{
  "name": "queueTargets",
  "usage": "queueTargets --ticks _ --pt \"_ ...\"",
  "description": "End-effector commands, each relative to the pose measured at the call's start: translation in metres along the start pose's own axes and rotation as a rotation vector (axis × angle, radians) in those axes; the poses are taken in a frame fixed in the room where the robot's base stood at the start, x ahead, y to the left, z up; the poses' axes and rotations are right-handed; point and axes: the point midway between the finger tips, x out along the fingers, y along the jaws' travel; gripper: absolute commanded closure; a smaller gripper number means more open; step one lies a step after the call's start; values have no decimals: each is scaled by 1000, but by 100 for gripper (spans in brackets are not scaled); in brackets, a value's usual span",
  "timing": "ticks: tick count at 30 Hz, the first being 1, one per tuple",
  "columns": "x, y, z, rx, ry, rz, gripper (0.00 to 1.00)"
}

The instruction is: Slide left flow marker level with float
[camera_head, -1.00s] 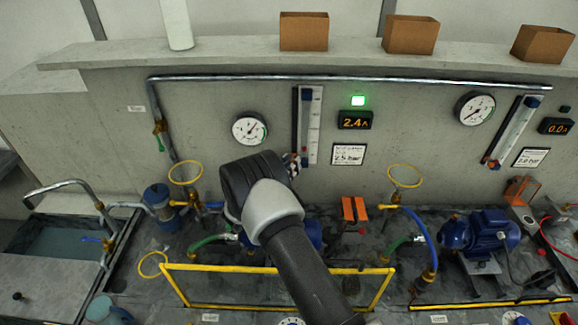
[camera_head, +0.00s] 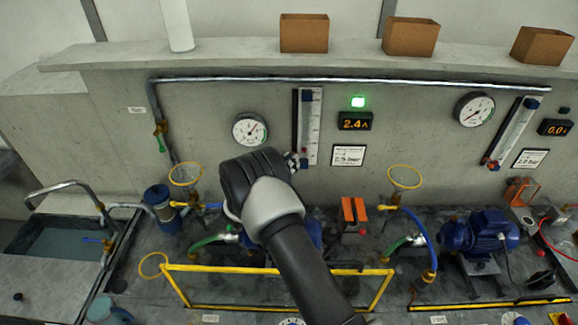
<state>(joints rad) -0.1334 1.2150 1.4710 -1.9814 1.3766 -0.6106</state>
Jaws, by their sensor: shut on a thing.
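The left flow meter (camera_head: 314,130) is an upright tube with a light scale on the grey wall, with a blue piece (camera_head: 307,97) at its top. My gripper (camera_head: 292,161) reaches the lower left side of this meter. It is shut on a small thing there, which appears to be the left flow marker. The fingers and my dark wrist hide most of the marker. The float cannot be made out clearly at this size.
A round gauge (camera_head: 249,129) hangs left of the meter. A lit display (camera_head: 355,121) and a white label card (camera_head: 348,155) are to its right. A yellow rail (camera_head: 175,285) and orange-handled part (camera_head: 353,210) stand below. A second flow meter (camera_head: 513,130) is at right.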

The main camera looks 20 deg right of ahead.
Motion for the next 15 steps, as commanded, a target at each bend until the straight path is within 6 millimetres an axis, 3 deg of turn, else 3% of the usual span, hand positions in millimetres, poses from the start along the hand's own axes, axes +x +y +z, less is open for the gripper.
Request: queueTargets --ticks 1,4,12,13,15 --pt "0 -2 15 5 -2 0 100" --pt "0 -5 29 5 -2 0 100" --pt "0 -5 29 2 -1 0 100" --pt "0 -5 29 2 -1 0 82" --pt "0 -5 29 2 -1 0 78"
